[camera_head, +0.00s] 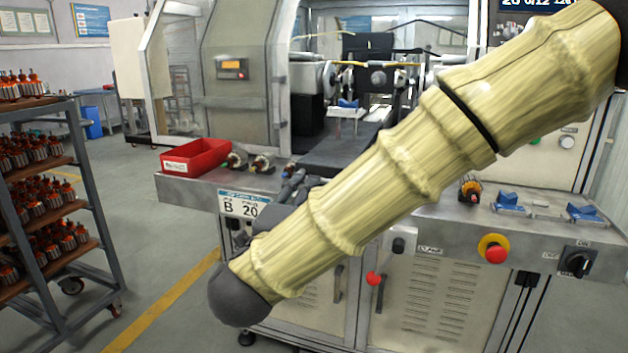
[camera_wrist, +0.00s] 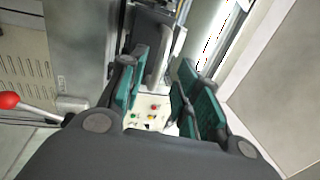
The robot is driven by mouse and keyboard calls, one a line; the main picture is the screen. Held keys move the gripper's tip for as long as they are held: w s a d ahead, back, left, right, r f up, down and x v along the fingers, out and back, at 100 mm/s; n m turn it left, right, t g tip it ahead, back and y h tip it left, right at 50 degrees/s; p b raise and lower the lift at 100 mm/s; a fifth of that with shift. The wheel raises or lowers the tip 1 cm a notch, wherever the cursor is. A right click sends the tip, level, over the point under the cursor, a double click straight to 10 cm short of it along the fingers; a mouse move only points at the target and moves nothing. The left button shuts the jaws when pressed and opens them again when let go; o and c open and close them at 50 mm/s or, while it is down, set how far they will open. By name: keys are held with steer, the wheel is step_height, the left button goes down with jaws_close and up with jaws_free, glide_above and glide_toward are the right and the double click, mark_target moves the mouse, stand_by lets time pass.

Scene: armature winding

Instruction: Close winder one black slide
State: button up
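My gripper (camera_wrist: 160,78) is open in the wrist view, its teal-padded fingers apart. A dark block with a paler curved edge (camera_wrist: 158,50) shows beyond and between the fingers; I cannot tell whether it touches them. The winder (camera_head: 235,75) stands open at the front in the head view. A flat black slide surface (camera_head: 345,155) lies inside its opening, partly behind my pale-sleeved arm. A black upright block (camera_head: 367,47) stands farther back. I cannot tell which dark part in the wrist view is the slide. My arm hides much of the opening in the head view.
A red bin (camera_head: 195,157) and several armatures sit on the bench's left. Blue holders (camera_head: 508,200) and a red emergency button (camera_head: 495,253) are at the right. A red-knobbed lever (camera_wrist: 10,100) is left of my gripper. A rack (camera_head: 60,200) stands left; floor between is clear.

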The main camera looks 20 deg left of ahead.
steer(key=shift+w+d+r, duration=0.1)
steer(key=shift+w+r, duration=0.05)
steer(key=shift+w, duration=0.75)
steer(key=shift+w+a+r, duration=0.1)
steer(key=shift+w+r, duration=0.1)
steer(key=shift+w, duration=0.75)
steer(key=shift+w+d+r, duration=0.1)
steer(key=shift+w+r, duration=0.05)
steer(key=shift+w, duration=0.75)
jaws_close()
